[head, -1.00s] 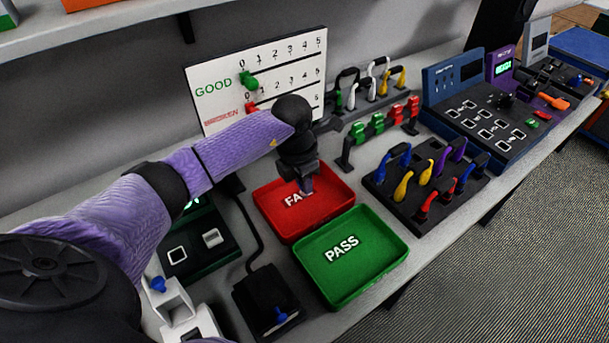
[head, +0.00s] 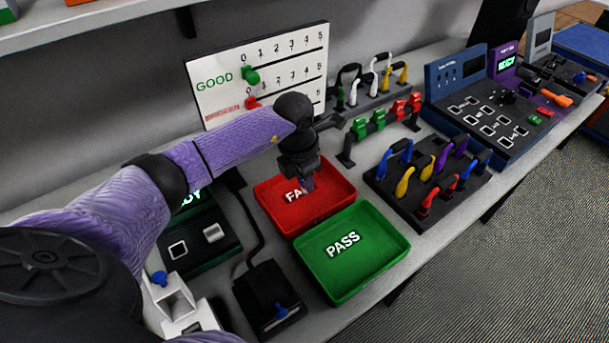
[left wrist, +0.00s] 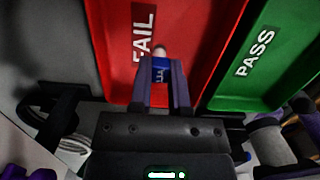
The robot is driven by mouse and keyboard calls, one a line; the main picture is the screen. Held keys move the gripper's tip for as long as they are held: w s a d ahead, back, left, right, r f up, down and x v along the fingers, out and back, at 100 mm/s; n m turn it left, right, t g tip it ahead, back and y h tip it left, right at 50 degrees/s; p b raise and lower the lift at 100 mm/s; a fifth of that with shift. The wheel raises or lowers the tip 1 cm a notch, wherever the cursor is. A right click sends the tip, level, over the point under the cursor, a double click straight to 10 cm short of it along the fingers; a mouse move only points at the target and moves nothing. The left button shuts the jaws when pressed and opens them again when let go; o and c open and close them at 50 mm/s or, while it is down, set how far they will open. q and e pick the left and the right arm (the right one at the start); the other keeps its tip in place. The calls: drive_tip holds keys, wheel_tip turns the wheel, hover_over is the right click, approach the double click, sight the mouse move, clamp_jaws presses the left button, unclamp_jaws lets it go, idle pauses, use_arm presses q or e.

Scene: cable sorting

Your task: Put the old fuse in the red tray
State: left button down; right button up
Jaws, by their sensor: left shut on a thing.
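The red tray (head: 340,206), marked FAIL, lies on the bench beside the green tray. My left gripper (head: 308,186) points down over the red tray and hides part of its lettering. In the left wrist view the left gripper (left wrist: 161,75) is shut on the fuse (left wrist: 160,68), a small blue cylinder with a pale end. The red tray (left wrist: 195,30) fills the view beyond the fuse. I cannot tell whether the fuse touches the tray floor. My right gripper is not in view.
The green PASS tray (head: 375,270) adjoins the red tray on the near side. A GOOD/BROKEN counter board (head: 290,85) stands behind. A rack of coloured cables (head: 405,205) is to the right. A black device (head: 255,305) with a cord sits at the front left.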

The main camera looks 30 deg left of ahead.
use_arm(q)
drive_tip(key=shift+f, duration=0.15)
drive_tip(key=shift+f+b, duration=0.3)
drive_tip(key=shift+b, duration=0.05)
drive_tip(key=shift+f, duration=0.45)
idle(0.8)
unclamp_jaws()
idle(0.6)
wheel_tip(320, 180, up, 8)
drive_tip(key=p, duration=0.6)
drive_tip(key=shift+r, duration=0.1)
